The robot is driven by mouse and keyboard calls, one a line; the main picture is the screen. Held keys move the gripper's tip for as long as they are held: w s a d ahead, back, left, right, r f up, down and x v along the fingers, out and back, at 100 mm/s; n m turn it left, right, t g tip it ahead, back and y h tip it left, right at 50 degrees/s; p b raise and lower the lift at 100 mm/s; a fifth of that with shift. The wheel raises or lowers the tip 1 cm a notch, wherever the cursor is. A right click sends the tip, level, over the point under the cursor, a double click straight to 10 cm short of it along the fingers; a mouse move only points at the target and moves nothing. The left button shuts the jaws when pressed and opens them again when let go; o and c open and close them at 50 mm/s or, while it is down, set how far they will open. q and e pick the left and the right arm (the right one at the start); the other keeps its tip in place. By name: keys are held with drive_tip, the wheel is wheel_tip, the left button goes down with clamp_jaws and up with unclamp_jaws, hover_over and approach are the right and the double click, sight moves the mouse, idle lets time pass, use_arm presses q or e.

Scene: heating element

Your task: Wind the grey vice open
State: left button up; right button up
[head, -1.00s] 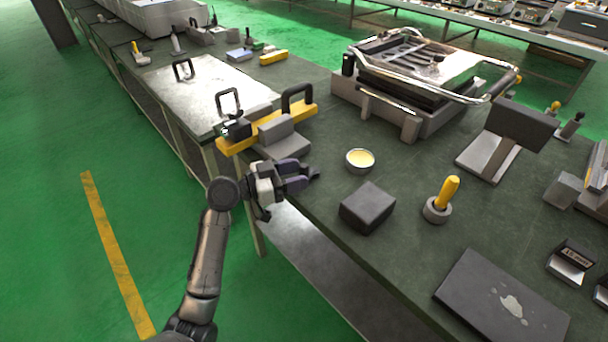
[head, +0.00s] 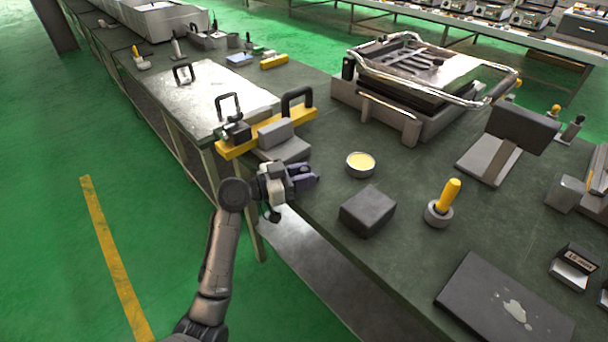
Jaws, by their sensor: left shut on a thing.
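The grey vice (head: 284,149) appears as a grey block on a wider base near the left edge of the dark green bench. My left gripper (head: 304,178) is just in front of it, over the bench edge, with its purple-grey fingers pointing right. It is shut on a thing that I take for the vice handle. The fingers and wrist hide the held part. I cannot tell how wide the vice jaws stand. My right gripper is not in view.
A yellow bar (head: 236,149) with black handles lies behind the vice. A dark block (head: 367,211), a round tin (head: 360,164) and a yellow-handled tool (head: 449,192) stand to the right. A large metal-framed press (head: 424,80) stands farther back.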

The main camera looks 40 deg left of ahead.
use_arm(q)
drive_tip(key=shift+c, duration=1.3)
drive_tip(key=shift+d+r+y+p, duration=0.15)
drive_tip(key=shift+y+p, duration=0.15)
drive_tip(key=shift+p, duration=0.25)
drive_tip(key=n+y+p, duration=0.2)
drive_tip(key=y+p, duration=0.1)
drive_tip(key=p, duration=0.1)
drive_tip(key=d+n+t+y+p, duration=0.1)
drive_tip(key=n+y+p, duration=0.1)
drive_tip(key=y+p, duration=0.1)
drive_tip(key=w+d+n+t+y+p, duration=0.1)
drive_tip(key=n+y+p, duration=0.1)
drive_tip(key=p, duration=0.3)
drive_tip(key=shift+r+y+p, duration=0.2)
drive_tip(key=shift+y+p, duration=0.15)
drive_tip(key=shift+y, duration=0.25)
drive_tip(key=shift+d+f+n+y+p, duration=0.15)
drive_tip(key=shift+f+n+y+p, duration=0.05)
drive_tip(key=shift+n+y+p, duration=0.45)
drive_tip(key=o, duration=0.9)
drive_tip(key=shift+f, duration=0.1)
